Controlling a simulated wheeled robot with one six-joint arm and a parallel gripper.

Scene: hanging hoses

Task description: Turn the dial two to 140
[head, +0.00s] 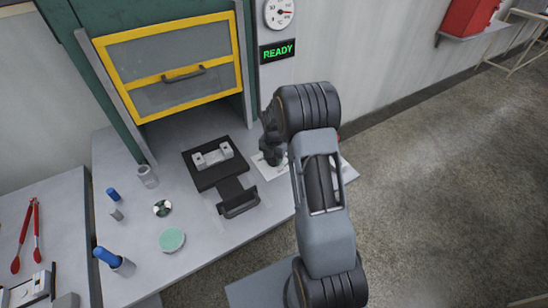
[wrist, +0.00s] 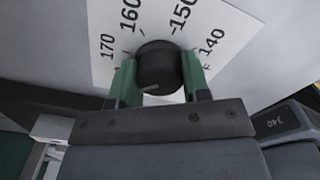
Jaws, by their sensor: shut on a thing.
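The dial is a round black knob (wrist: 158,66) in the wrist view, on a white scale card (wrist: 112,28) printed 170, 160, 150 and 140. A short pale mark shows on the knob's near edge, toward my gripper; which number it matches I cannot tell. My gripper (wrist: 160,82) has its green fingers closed on the knob, one on each side. In the head view my gripper (head: 272,155) is down at the white card (head: 268,166) on the bench's right part, and the arm hides the knob.
A yellow-framed sash (head: 172,65), a green READY display (head: 277,51) and a gauge (head: 279,12) are behind.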

